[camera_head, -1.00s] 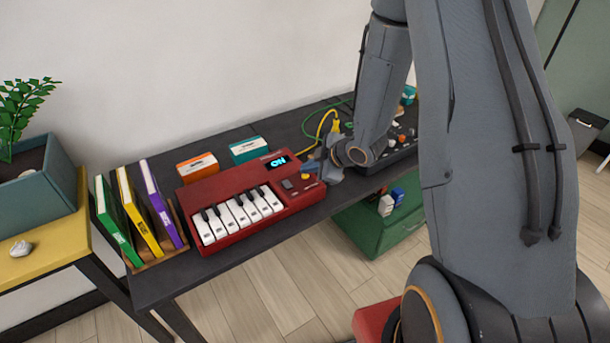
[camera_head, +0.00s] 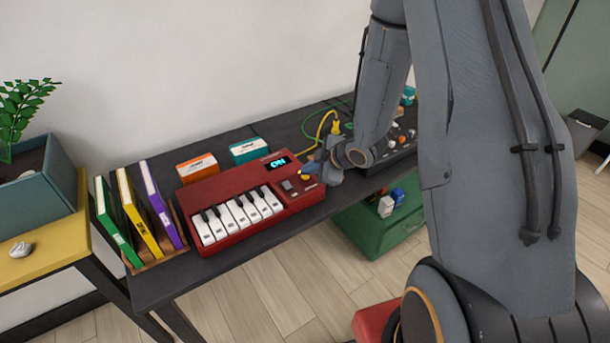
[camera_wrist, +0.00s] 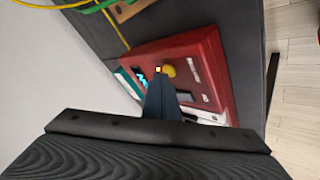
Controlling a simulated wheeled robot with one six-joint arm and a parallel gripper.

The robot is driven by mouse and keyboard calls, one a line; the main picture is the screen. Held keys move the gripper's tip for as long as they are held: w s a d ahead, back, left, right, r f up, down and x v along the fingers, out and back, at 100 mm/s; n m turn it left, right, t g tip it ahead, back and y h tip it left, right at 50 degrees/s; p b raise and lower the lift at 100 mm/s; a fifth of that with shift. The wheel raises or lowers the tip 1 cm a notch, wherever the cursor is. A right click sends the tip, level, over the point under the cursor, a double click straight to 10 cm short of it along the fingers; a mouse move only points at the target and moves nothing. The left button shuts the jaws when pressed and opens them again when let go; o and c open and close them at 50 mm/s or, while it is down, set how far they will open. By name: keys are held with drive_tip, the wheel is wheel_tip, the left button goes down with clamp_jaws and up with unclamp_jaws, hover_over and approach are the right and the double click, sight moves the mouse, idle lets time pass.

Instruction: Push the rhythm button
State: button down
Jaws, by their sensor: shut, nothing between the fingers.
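The red toy keyboard (camera_head: 240,180) lies on the dark table, with white keys at its front and a lit display (camera_head: 277,162) that seems to read ON. A dark button (camera_head: 288,186) and a yellow knob (camera_head: 304,177) are on its right part. My gripper (camera_head: 314,170) is shut and empty at the keyboard's right end. In the wrist view my gripper (camera_wrist: 159,82) points down at the keyboard panel, its tip beside the yellow knob (camera_wrist: 169,71) and a small white square (camera_wrist: 158,69). I cannot tell whether it touches, nor read which button is the rhythm one.
An orange box (camera_head: 198,168) and a teal box (camera_head: 249,151) stand behind the keyboard. Several upright books (camera_head: 139,214) are to its left. A dark panel with knobs (camera_head: 396,146) and a yellow cable (camera_head: 326,122) lie to the right. A green drawer unit (camera_head: 372,228) is below.

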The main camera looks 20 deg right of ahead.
drive_tip(key=shift+r, duration=0.25)
wheel_tip(320, 180, up, 6)
drive_tip(key=p, duration=0.5)
drive_tip(key=shift+f, duration=0.1)
idle(0.4)
drive_tip(key=s+d+r+m+g+h+b, duration=0.2)
drive_tip(key=s+d+r+m+h, duration=0.1)
drive_tip(key=s+r+m+h, duration=0.4)
drive_tip(key=s+a+r+m+g+y+b, duration=0.1)
drive_tip(key=s+m, duration=0.3)
drive_tip(key=s, duration=0.4)
drive_tip(key=s+a+m+g+y+b, duration=0.1)
drive_tip(key=s+a+m+g, duration=0.1)
drive_tip(key=s, duration=0.7)
drive_tip(key=shift+a+r+m+g, duration=0.4)
drive_tip(key=shift+m+g, duration=0.4)
drive_tip(key=shift+m, duration=0.2)
